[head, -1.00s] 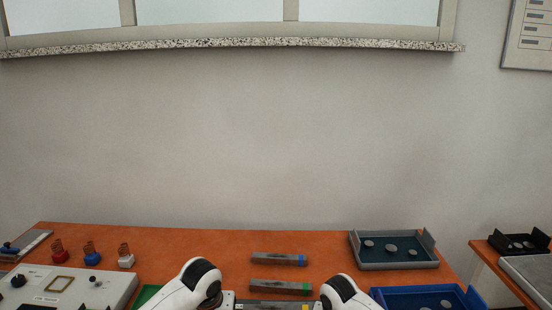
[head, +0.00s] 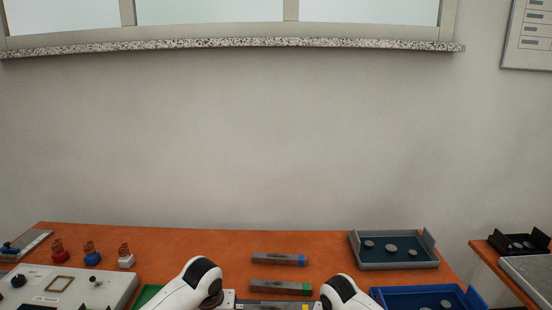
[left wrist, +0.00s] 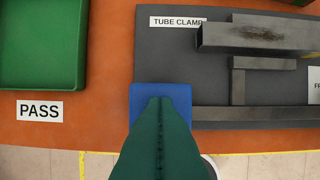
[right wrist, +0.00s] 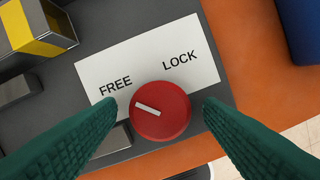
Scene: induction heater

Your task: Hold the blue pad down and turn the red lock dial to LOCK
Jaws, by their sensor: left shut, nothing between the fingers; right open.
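The blue pad (left wrist: 182,94) is at the left end of the dark tube clamp plate (left wrist: 215,117) in the left wrist view. My left gripper (left wrist: 160,102) is shut and empty, its tips over the pad; whether they press it cannot be told. The red lock dial (right wrist: 172,118) is in the right wrist view, below a white label (right wrist: 150,62) reading FREE and LOCK. Its white mark (right wrist: 147,108) points toward the upper left, on the FREE side. My right gripper (right wrist: 157,110) is open, with one finger on each side of the dial. Neither gripper's fingers show in the head view.
A green tray (left wrist: 42,45) and a PASS label (left wrist: 40,110) lie left of the plate. Metal bars (left wrist: 255,36) sit on the plate. A grey tray (head: 395,265) and a blue tray (head: 380,292) stand right on the orange table (head: 200,242). A panel with knobs (head: 110,285) stands left.

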